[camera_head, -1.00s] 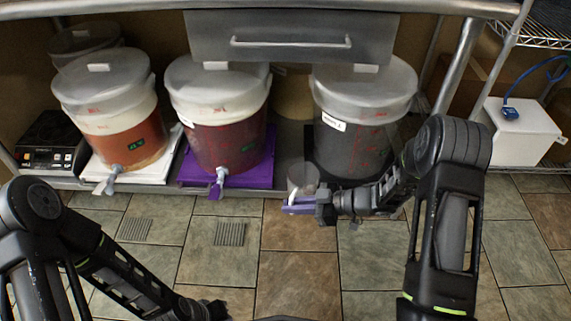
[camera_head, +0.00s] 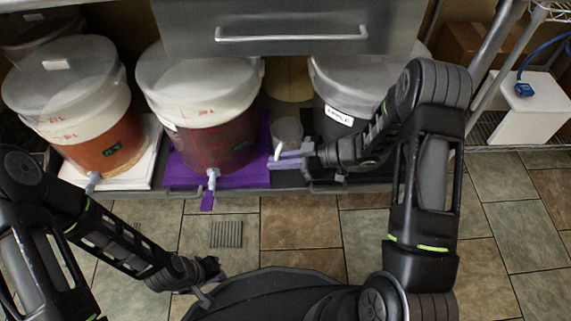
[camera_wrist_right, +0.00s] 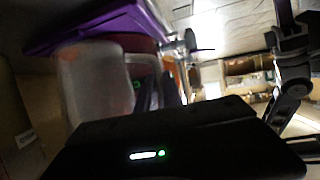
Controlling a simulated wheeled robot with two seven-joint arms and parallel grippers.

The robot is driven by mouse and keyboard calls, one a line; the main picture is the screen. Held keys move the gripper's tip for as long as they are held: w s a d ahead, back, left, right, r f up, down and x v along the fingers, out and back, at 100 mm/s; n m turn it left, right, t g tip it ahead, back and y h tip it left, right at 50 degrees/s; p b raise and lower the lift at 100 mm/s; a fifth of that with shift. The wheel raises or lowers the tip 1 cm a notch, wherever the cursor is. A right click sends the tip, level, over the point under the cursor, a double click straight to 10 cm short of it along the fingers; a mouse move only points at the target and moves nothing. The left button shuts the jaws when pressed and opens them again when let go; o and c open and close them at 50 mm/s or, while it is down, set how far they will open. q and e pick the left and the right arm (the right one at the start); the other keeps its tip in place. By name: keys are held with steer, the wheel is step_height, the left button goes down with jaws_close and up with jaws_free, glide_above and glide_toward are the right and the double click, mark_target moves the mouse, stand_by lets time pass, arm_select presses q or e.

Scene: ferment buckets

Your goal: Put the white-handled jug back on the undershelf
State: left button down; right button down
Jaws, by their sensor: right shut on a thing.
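The small translucent jug (camera_head: 287,131) is in the head view, between the middle bucket and the right bucket, at the undershelf (camera_head: 245,202). Its white handle (camera_head: 277,153) faces the front. My right gripper (camera_head: 287,161) is shut on the jug, its fingers at the handle. In the right wrist view the jug (camera_wrist_right: 92,85) appears large and cloudy beside the dark gripper body. I cannot tell whether its base touches the shelf. My left gripper (camera_head: 212,284) is low in front of the shelf, away from the jug; its finger opening is unclear.
The middle bucket (camera_head: 200,105) stands on a purple mat (camera_head: 250,172) left of the jug. The right bucket (camera_head: 345,90) is close on its right, partly behind my arm. Another bucket (camera_head: 75,100) stands at left. A drawer (camera_head: 290,28) overhangs the shelf.

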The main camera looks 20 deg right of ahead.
step_height(320, 180, down, 6)
steer(key=b, duration=0.3)
steer(key=shift+f, duration=0.2)
step_height(320, 180, down, 4)
steer(key=shift+r+b, duration=0.25)
steer(key=shift+b, duration=0.8)
steer(key=shift+f, duration=0.15)
steer(key=c, duration=2)
jaws_free()
steer(key=shift+f, duration=0.1)
steer(key=o, duration=0.5)
